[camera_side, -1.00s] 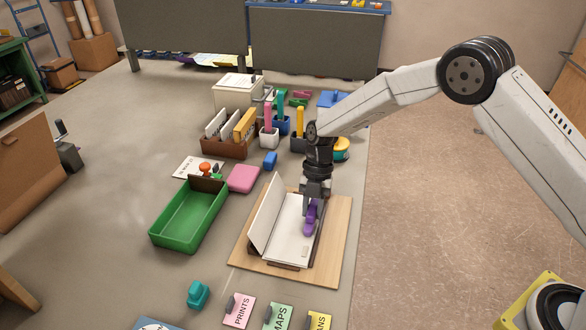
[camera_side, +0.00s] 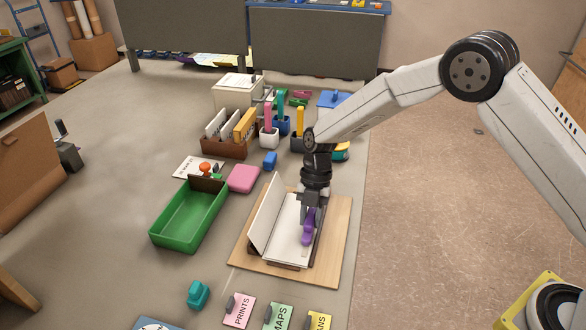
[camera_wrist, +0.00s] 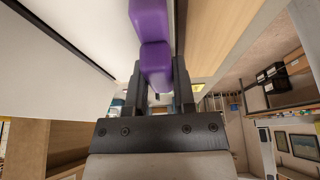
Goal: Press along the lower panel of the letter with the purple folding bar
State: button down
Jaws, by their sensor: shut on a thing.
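My gripper (camera_side: 311,207) is shut on the purple folding bar (camera_side: 308,231) and holds it over the right part of the letter. The bar also shows between the fingers in the wrist view (camera_wrist: 154,55). The white letter (camera_side: 287,243) lies in a dark holder on a wooden board (camera_side: 337,236). Its left panel (camera_side: 266,215) stands up at a steep tilt; the other panel lies flat under the bar. The bar's lower end looks at or very close to the flat panel; I cannot tell whether it touches.
A teal object (camera_side: 198,295) and labelled cards (camera_side: 279,317) lie in front. A brown file box (camera_side: 226,148) stands farther back.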

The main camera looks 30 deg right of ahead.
jog(key=shift+s+a+r, duration=0.1)
jog(key=shift+s+a, duration=0.75)
jog(key=shift+s+a, duration=0.1)
jog(key=shift+s+a, duration=0.75)
jog(key=shift+a, duration=0.05)
jog(key=shift+r, duration=3.85)
jog(key=shift+d, duration=0.1)
